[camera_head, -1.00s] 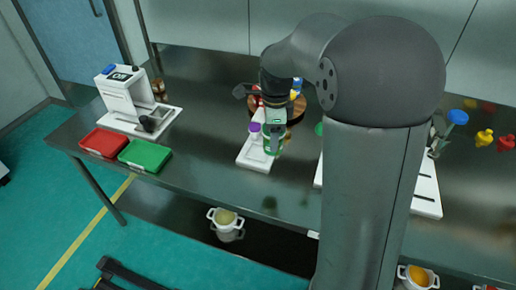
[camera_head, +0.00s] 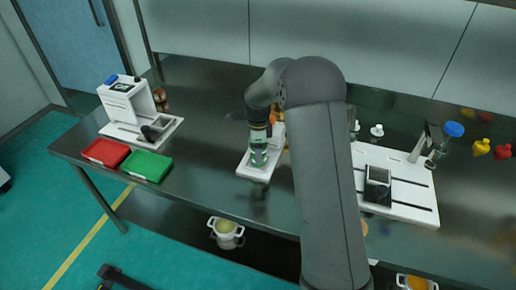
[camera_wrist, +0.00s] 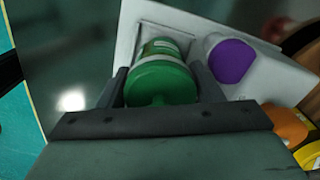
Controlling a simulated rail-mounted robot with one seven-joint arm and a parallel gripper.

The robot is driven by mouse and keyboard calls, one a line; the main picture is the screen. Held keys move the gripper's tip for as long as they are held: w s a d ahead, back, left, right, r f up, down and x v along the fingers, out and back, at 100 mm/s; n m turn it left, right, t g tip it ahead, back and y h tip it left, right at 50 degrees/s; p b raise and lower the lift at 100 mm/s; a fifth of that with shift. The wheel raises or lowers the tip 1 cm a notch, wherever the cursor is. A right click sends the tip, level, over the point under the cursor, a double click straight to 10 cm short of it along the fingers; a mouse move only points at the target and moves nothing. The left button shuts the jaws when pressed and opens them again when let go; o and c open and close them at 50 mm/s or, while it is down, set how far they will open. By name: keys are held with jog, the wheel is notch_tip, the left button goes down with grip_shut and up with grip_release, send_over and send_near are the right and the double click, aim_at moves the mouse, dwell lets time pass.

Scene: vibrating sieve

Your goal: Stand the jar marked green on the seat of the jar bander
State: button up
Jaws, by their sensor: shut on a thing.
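My gripper (camera_wrist: 165,88) is shut on a jar with a green lid (camera_wrist: 160,84) and a green band. In the head view the same jar (camera_head: 258,155) shows below my gripper (camera_head: 258,142), over the front part of a narrow white base (camera_head: 246,170), which I take for the jar bander. In the wrist view the white base (camera_wrist: 278,80) has a square outlined seat (camera_wrist: 168,29) behind the jar. The jar's foot is hidden, so I cannot tell whether it touches the seat. A purple-topped part (camera_wrist: 231,61) stands close beside the jar, apart from it.
A red tray (camera_head: 105,152) and a green tray (camera_head: 146,165) lie at the left front, by a white machine (camera_head: 128,104). A large white device (camera_head: 400,195) stands right of my arm. Orange and yellow things (camera_wrist: 290,125) lie near my gripper. Table between is clear.

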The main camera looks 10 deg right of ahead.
jog(key=shift+f, duration=0.1)
jog(key=shift+f, duration=0.15)
jog(key=o, duration=1)
jog(key=shift+c, duration=0.2)
jog(key=shift+r, duration=0.2)
notch_tip(320, 180, up, 12)
jog(key=shift+f, duration=0.1)
jog(key=s+a+r+n, duration=0.1)
jog(key=s+r+n, duration=0.1)
jog(key=s+n, duration=0.5)
jog(key=s+r+n, duration=0.2)
jog(key=s+n, duration=0.2)
jog(key=s, duration=0.7)
jog(key=s+f+n, duration=0.4)
jog(key=s+n, duration=0.5)
jog(key=s, duration=0.8)
jog(key=shift+s+a+f+n, duration=0.15)
jog(key=shift+s+n, duration=0.1)
jog(key=shift+n, duration=0.05)
